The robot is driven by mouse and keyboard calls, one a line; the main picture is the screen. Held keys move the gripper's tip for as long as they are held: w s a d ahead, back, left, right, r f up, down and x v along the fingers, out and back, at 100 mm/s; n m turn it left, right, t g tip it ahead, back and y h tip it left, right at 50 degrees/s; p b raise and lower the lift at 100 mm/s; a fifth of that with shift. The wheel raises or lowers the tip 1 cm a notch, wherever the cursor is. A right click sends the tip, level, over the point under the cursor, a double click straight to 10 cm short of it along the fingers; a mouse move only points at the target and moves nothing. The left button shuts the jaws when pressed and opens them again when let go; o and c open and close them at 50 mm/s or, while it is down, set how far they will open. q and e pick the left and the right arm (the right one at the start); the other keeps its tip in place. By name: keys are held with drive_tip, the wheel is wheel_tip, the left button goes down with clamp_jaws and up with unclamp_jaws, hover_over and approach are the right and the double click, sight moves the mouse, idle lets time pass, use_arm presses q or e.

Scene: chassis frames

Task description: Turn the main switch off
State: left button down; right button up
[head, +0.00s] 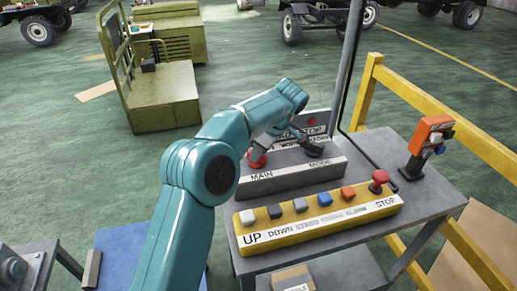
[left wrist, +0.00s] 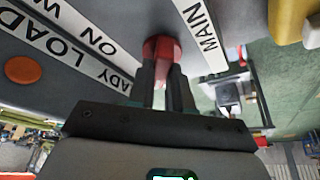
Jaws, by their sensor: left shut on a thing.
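The main switch is a red knob (head: 256,160) above the "MAIN" label on the grey control box (head: 325,174). It also shows in the left wrist view (left wrist: 162,46), beside the "MAIN" plate. My left gripper (head: 262,146) reaches down to it from above, and my teal arm covers part of the box. In the left wrist view my left gripper's two dark fingers (left wrist: 164,66) are shut on the red knob, one on each side. The knob's pointing direction is hidden by the fingers. My right gripper is not in view.
A dark mode switch (head: 312,149) stands to the right on the box. A yellow button box (head: 320,216) with several buttons and a red stop button (head: 379,179) lies in front. An orange handheld device (head: 431,133) stands at right, near a yellow railing (head: 440,107).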

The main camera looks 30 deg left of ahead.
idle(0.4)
use_arm(q)
drive_tip(key=c, duration=1)
unclamp_jaws()
drive_tip(key=shift+c, duration=0.2)
drive_tip(key=p+v, duration=0.6)
drive_tip(key=v, duration=1)
drive_tip(key=shift+r, duration=0.25)
